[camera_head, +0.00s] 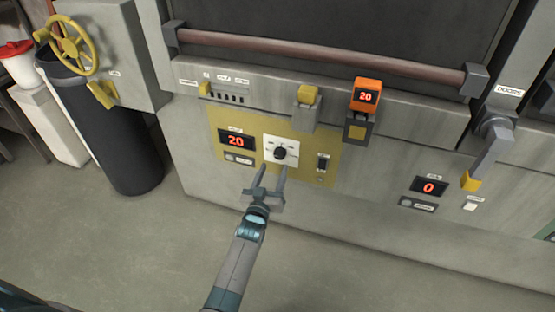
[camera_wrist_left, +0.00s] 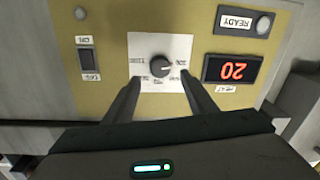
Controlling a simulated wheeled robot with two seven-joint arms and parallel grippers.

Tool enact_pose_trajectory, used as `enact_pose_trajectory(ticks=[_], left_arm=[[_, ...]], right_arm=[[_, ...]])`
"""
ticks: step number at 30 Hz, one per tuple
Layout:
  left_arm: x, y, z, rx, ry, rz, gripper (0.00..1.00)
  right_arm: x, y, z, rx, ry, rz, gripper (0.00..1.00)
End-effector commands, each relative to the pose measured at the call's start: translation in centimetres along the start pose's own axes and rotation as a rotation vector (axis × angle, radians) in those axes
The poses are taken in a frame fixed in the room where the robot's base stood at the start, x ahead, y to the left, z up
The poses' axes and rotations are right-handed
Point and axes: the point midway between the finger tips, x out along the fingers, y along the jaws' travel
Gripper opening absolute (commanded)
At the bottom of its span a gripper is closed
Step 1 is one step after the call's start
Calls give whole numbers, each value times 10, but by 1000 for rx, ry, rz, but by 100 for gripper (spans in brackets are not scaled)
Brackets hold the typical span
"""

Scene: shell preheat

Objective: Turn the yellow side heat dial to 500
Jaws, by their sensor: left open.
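The heat dial (camera_head: 280,153) is a small black knob on a white plate, set in a yellow panel (camera_head: 220,118) on the front of the grey machine. It also shows in the left wrist view (camera_wrist_left: 161,67). A red display (camera_head: 236,141) left of the dial reads 20. My left gripper (camera_head: 272,172) is open, its two fingers pointing at the panel just below the dial. In the left wrist view the fingers reach the plate's near edge on either side; the knob is beyond the tips and I see no contact. My right gripper is not in view.
A switch (camera_head: 323,163) sits right of the dial. Above are a handle bar (camera_head: 310,52) and an orange unit (camera_head: 366,96) reading 20. Right are a display (camera_head: 428,187) reading 0 and a yellow-tipped lever (camera_head: 484,160). A black bin (camera_head: 125,150) stands left. The floor in front is clear.

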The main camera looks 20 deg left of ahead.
Motion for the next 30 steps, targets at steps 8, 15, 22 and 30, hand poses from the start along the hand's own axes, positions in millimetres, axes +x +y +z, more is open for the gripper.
enact_pose_trajectory(ticks=[8, 15, 22, 30], left_arm=[[42, 0, 0, -1, 1, 0, 51], [58, 0, 0, -1, 1, 0, 51], [60, 0, 0, -1, 1, 0, 51], [60, 0, 0, -1, 1, 0, 16]], right_arm=[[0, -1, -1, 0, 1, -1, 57], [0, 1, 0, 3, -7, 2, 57], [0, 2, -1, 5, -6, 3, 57], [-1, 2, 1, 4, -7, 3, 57]])
